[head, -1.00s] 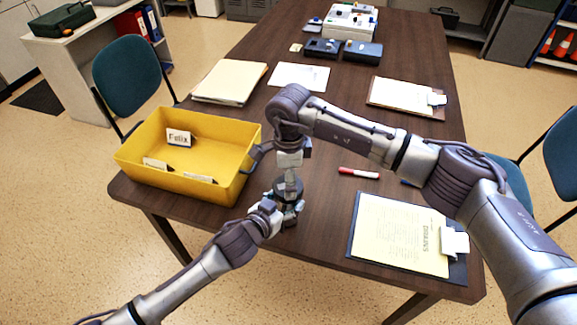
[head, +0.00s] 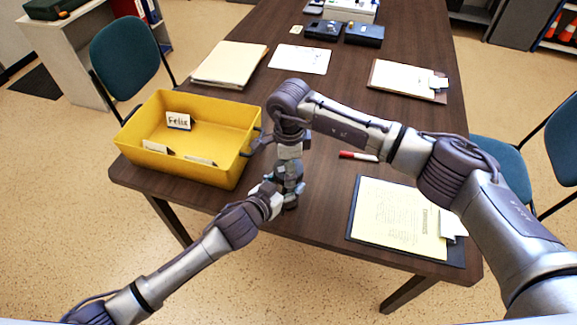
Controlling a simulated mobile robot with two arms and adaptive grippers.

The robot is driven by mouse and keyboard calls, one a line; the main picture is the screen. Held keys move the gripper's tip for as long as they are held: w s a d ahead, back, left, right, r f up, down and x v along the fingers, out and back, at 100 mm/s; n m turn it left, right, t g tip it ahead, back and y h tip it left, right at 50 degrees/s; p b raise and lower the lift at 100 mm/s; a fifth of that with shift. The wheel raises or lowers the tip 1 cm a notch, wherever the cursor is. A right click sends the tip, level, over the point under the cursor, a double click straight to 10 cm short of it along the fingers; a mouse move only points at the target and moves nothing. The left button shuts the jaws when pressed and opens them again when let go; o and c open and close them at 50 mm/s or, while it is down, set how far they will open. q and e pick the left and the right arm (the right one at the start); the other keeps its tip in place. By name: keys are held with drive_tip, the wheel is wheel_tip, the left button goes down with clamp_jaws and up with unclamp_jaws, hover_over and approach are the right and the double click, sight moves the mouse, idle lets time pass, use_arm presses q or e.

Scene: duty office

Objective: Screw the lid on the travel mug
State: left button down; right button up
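The travel mug is almost wholly hidden by my grippers near the table's front edge; only a small dark part (head: 291,206) shows low between them, and I cannot tell whether it is mug or finger. My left gripper (head: 283,190) reaches in from the lower left, at the side of this spot. My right gripper (head: 289,172) points straight down from above, directly over the same spot and very close to the left one. The lid cannot be made out apart from the dark gripper parts. Neither gripper's finger opening can be seen clearly.
A yellow bin (head: 187,174) with name cards stands close at the left. A red marker (head: 358,155) and a clipboard with yellow paper (head: 398,217) lie at the right. Folders (head: 229,65) and a white sheet (head: 300,59) lie farther back. Chairs flank the table (head: 235,200).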

use_arm(q)
drive_tip(key=shift+a+f, duration=0.15)
drive_tip(key=shift+f, duration=0.1)
use_arm(e)
drive_tip(key=m, duration=0.5)
drive_tip(key=shift+s+f, duration=0.1)
drive_tip(key=o, duration=1.3)
drive_tip(key=shift+c, duration=0.2)
wheel_tip(320, 180, up, 12)
drive_tip(key=shift+s, duration=0.15)
use_arm(q)
drive_tip(key=shift+c, duration=2)
unclamp_jaws()
drive_tip(key=o, duration=0.4)
drive_tip(key=shift+w+r, duration=0.1)
